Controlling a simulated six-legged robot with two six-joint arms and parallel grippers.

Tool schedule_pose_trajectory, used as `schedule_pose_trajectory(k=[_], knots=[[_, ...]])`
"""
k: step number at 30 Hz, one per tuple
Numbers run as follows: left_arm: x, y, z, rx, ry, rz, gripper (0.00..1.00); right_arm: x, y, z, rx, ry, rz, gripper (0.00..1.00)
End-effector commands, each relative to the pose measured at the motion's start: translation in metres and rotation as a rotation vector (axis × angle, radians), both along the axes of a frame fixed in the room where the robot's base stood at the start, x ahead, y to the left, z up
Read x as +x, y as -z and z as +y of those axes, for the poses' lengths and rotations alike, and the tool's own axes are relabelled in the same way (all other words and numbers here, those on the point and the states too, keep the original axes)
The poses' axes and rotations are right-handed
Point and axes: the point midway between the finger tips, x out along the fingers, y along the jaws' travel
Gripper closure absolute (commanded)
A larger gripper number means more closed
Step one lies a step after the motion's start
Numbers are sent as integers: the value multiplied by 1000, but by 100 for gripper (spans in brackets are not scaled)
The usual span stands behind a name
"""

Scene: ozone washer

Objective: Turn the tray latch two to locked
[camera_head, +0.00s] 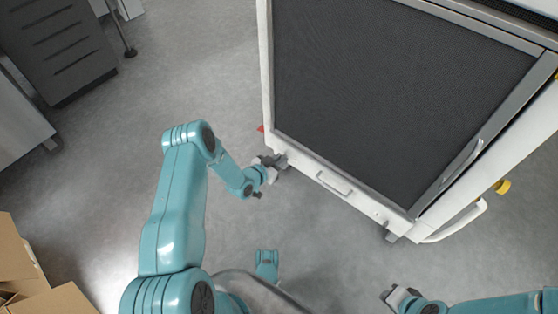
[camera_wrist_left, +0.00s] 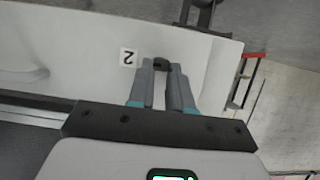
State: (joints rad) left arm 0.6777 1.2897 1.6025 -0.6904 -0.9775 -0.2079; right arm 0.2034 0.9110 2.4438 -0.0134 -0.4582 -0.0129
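Tray latch two is a small dark knob (camera_wrist_left: 161,64) on a white panel, beside a label with the number 2 (camera_wrist_left: 127,57). In the left wrist view my left gripper (camera_wrist_left: 162,68) has one finger on each side of the knob, which fills the narrow gap between the fingertips. In the head view the left gripper (camera_head: 276,160) is at the lower left corner of the white washer (camera_head: 335,182) and hides the latch there. The knob's exact angle is hard to read. My right gripper (camera_head: 394,297) is low in the head view, away from the washer, its fingers unclear.
The washer has a dark mesh top (camera_head: 390,90), a front handle (camera_head: 334,184) and a side handle (camera_head: 460,222). Cardboard boxes (camera_head: 45,300) stand at the lower left. A dark cabinet (camera_head: 55,45) is at the upper left. The floor between is clear.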

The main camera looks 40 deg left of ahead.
Motion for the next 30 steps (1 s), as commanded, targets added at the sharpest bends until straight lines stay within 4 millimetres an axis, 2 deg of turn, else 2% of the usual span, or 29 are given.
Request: schedule_pose_trajectory(k=[8, 14, 30], knots=[[0, 0, 1, -33, 1, 3, 100, 0, 0, 0, 0, 0, 0, 100], [0, 1, 3, -138, 0, 12, 100, 0, 0, 0, 0, 0, 0, 100], [0, 4, 10, -628, 1, 50, 100, 0, 0, 0, 0, 0, 1, 100]])
